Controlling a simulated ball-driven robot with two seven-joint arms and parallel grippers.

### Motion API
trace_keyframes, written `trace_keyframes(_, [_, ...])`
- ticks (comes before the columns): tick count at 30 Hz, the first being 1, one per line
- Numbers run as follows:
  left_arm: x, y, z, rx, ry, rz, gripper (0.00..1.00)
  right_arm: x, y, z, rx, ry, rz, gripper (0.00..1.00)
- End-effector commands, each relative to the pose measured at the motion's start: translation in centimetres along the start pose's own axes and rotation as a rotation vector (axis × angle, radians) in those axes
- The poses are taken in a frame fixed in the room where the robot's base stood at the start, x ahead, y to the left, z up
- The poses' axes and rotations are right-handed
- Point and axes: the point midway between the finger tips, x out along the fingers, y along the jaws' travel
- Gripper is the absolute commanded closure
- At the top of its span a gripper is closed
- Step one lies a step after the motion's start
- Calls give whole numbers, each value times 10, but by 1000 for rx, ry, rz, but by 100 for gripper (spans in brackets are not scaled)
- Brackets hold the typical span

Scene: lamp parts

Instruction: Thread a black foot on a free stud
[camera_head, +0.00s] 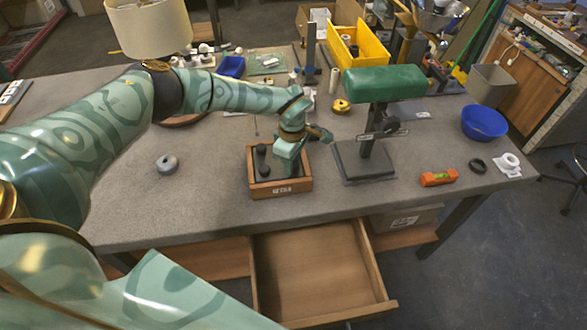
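A small wooden box (281,188) stands near the front middle of the table. Dark, rounded pieces (262,160) that look like the black feet show in its left part. My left gripper (285,165) is over the right part of the box, pointing down. Its fingertips are too small and hidden to tell whether they are open or hold anything. Right of the box, a green, rounded block (384,82) sits on a dark post with a flat dark base (362,163). I cannot make out any free stud. My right gripper is not in view.
A grey round weight (167,164) lies left of the box. An orange level (438,178), black ring (477,165) and blue bowl (484,122) are at right. An open drawer (318,275) juts out below the front edge. A cream lampshade (149,25) stands at back left.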

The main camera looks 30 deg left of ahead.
Motion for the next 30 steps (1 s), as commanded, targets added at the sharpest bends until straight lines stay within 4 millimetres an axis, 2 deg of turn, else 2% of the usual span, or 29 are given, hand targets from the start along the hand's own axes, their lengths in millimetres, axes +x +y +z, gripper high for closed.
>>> trace_keyframes(5, [0, 0, 0, 29, 0, 1, 100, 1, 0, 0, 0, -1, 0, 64])
trace_keyframes(16, [2, 2, 0, 555, 1, 1, 100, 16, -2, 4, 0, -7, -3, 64])
trace_keyframes(27, [0, 3, 0, 612, 1, 2, 100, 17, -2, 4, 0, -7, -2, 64])
trace_keyframes(30, [1, 3, 1, 708, 1, 2, 100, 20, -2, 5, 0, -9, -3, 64])
